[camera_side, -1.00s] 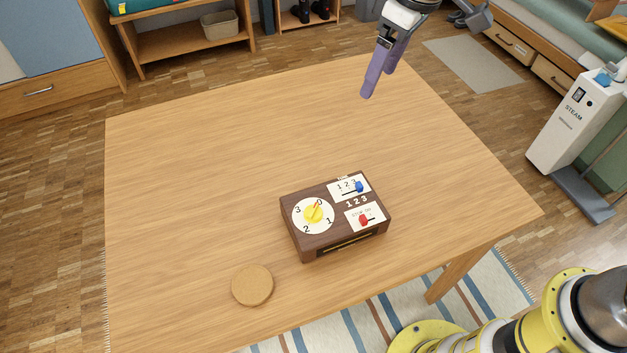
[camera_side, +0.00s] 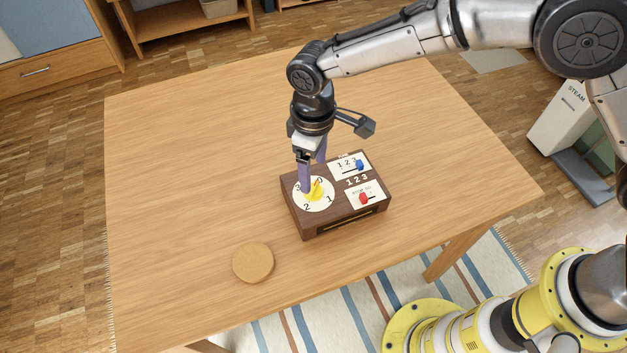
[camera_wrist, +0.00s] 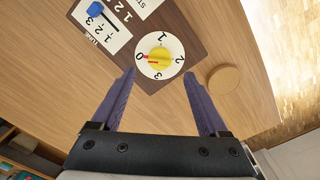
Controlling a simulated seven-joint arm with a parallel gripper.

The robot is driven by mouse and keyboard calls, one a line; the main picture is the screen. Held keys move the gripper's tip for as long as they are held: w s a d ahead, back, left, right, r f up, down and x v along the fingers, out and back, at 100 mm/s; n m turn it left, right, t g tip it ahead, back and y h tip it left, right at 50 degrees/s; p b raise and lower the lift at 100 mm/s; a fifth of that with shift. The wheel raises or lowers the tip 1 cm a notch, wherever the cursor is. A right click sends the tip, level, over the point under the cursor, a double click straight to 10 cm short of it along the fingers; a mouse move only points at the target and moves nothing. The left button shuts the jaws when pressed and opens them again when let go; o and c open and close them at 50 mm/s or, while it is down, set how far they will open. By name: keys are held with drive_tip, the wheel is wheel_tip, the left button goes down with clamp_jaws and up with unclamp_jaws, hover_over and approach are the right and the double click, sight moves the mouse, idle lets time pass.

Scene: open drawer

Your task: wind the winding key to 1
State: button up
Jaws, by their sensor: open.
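The winding key is a yellow knob (camera_wrist: 159,58) with a red mark, on a white round dial (camera_wrist: 175,70) numbered 0 to 3. In the wrist view the red mark points at 0. The dial sits on top of a dark brown box (camera_side: 345,222). My gripper (camera_wrist: 160,74) is open and points down at the dial, with its purple fingers apart toward either side of the knob. In the side view my gripper (camera_side: 313,180) is over the dial and partly hides it and the knob (camera_side: 315,190). I cannot tell whether a finger touches the knob.
The box also carries a blue slider (camera_side: 360,165) and a red switch (camera_side: 364,198), both right of the dial in the side view. A round cork coaster (camera_side: 253,262) lies in front of the box. The rest of the wooden table (camera_side: 190,150) is clear.

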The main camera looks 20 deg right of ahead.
sight(313, 187)
wheel_tip(313, 187, down, 6)
drive_tip(key=shift+r, duration=0.15)
idle(0.3)
clamp_jaws()
